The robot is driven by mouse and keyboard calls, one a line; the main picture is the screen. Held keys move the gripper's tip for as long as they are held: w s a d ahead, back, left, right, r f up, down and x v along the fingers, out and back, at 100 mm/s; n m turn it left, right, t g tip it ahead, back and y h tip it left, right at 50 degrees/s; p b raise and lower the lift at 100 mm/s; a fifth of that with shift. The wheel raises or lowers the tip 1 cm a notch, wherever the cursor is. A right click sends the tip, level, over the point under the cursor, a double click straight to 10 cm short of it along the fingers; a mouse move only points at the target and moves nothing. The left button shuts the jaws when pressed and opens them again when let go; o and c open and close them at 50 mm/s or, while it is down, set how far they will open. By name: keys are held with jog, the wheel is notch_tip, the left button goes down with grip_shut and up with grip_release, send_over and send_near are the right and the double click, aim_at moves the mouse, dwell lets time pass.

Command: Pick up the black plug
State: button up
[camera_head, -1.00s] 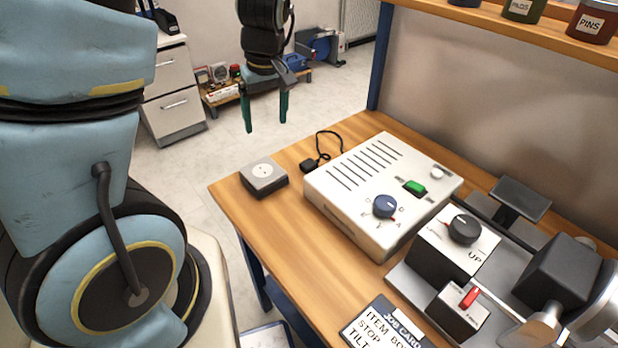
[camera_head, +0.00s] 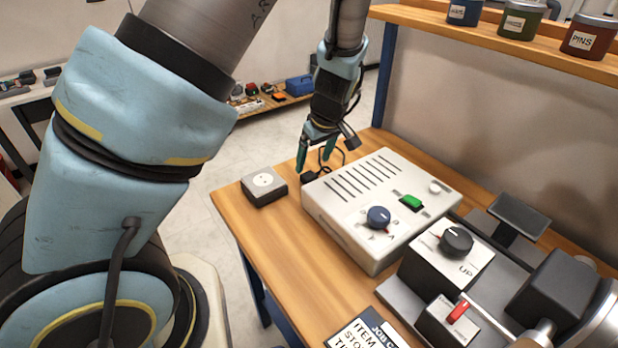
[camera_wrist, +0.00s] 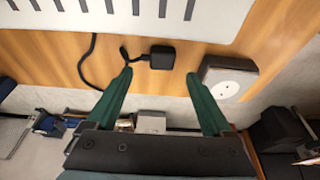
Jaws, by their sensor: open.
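The black plug (camera_wrist: 161,57) lies on the wooden table with its black cord (camera_wrist: 88,62) trailing off to the left in the wrist view. In the head view the plug (camera_head: 309,177) is beside the left end of the white control box, partly hidden by my gripper. My gripper (camera_head: 315,160) is open and empty, pointing down close to the plug. In the wrist view its green fingers (camera_wrist: 165,95) are spread, and the plug shows between and beyond the fingertips. I cannot tell the exact height of the fingertips above the table.
A grey socket block (camera_head: 264,187) stands just left of the plug in the head view. The white control box (camera_head: 345,232) with knobs is on the right. A shelf (camera_head: 480,35) with tins is above the back. The table's front left is clear.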

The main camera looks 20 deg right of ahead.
aim_at(309, 175)
jog(key=shift+s+p+x, duration=0.2)
jog(key=shift+p+x, duration=0.65)
jog(key=shift+x, duration=1.7)
jog(key=shift+a, duration=0.1)
jog(key=c, duration=1.2)
notch_tip(309, 175, up, 10)
jog(key=shift+b, duration=1)
